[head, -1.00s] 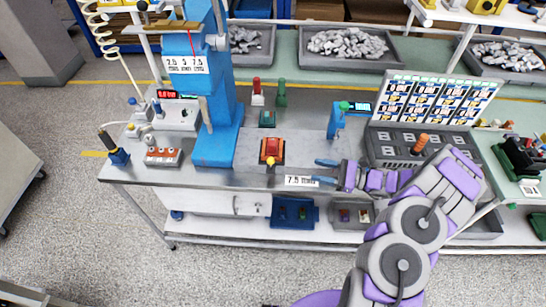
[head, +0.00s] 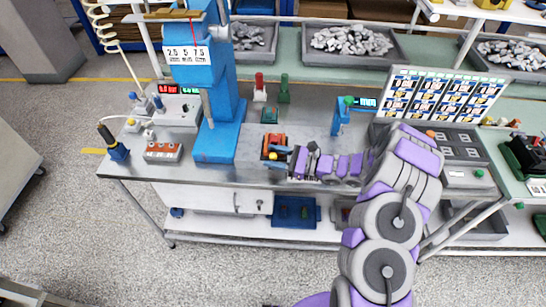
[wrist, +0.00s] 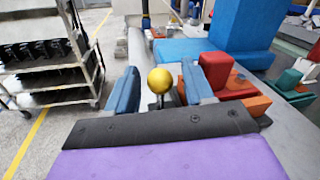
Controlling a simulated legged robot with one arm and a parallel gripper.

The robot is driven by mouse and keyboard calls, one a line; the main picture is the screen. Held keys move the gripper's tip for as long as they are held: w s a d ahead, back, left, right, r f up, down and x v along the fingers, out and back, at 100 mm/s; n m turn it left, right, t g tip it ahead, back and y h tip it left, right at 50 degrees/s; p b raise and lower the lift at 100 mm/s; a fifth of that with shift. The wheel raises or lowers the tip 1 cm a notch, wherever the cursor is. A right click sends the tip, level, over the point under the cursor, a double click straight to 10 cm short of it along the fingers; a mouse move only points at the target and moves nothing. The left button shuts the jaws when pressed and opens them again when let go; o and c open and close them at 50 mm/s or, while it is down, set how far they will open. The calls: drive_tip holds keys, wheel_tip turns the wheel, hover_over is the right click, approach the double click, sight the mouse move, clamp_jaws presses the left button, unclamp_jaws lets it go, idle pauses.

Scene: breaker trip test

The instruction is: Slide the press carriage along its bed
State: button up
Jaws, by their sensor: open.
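The press carriage (head: 269,141), a red block on an orange base, sits on the grey bed plate to the right of the blue press (head: 216,130). In the wrist view, its red block (wrist: 217,70) is just right of the right finger. A yellow ball knob (wrist: 160,79) on a dark stem stands between my two blue fingers. My gripper (wrist: 159,88) is open around the knob, with gaps on both sides. In the head view, my gripper (head: 283,153) is at the carriage's front right and partly hides it.
A control box (head: 176,113) with displays and an orange-button box (head: 163,151) stand left of the press. A blue post (head: 338,122) stands behind my arm. A card panel (head: 440,96) is at the right.

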drive_tip(key=shift+a, duration=0.3)
drive_tip(key=shift+w, duration=0.1)
drive_tip(key=shift+c, duration=0.4)
clamp_jaws()
